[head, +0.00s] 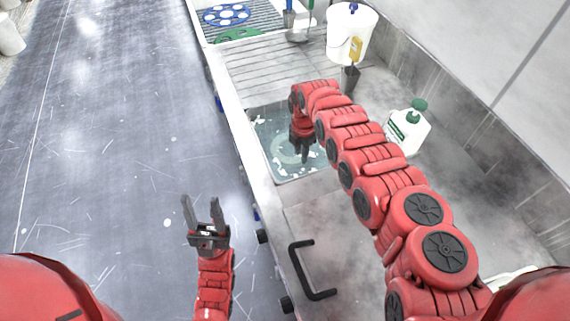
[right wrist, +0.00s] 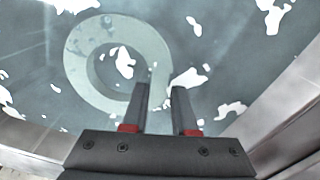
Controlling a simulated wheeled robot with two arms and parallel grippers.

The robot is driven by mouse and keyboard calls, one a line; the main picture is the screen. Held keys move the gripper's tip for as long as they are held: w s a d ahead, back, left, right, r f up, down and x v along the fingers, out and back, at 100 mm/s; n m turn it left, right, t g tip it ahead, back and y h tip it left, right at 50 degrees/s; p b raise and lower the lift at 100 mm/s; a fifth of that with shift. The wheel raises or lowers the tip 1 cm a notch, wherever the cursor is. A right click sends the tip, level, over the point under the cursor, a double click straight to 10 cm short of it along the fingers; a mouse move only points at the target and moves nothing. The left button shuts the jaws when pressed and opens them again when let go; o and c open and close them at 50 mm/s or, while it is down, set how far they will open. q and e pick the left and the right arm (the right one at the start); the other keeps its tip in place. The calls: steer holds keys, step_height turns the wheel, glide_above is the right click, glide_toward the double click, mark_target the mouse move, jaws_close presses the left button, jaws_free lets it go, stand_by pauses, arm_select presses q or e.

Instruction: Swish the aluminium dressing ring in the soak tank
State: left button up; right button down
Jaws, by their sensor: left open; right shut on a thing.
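The aluminium dressing ring (right wrist: 85,75) is a pale grey-green ring lying in the water of the soak tank in the right wrist view. It also shows in the head view (head: 283,158), partly hidden by my right arm. The soak tank (head: 262,128) is a square sunken basin with white foam patches on its water. My right gripper (right wrist: 163,88) points down into the tank and is shut on the ring's near right edge. My left gripper (head: 203,206) is open and empty, well away to the left over the floor.
A white jug with a green cap (head: 408,127) stands right of the tank. A white bucket (head: 350,35) stands beyond it. A ribbed draining area (head: 265,70) and a rack with blue and green discs (head: 228,15) lie behind. A black handle (head: 305,270) sits in front.

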steer(key=shift+r, duration=0.15)
steer(key=shift+r+p, duration=0.85)
steer(key=shift+r, duration=0.2)
steer(key=shift+f+b, duration=1.2)
steer(key=shift+r, duration=0.15)
steer(key=shift+r+p, duration=0.9)
steer(key=shift+r, duration=0.2)
steer(key=shift+f+b, duration=1.25)
steer(key=shift+r, duration=0.2)
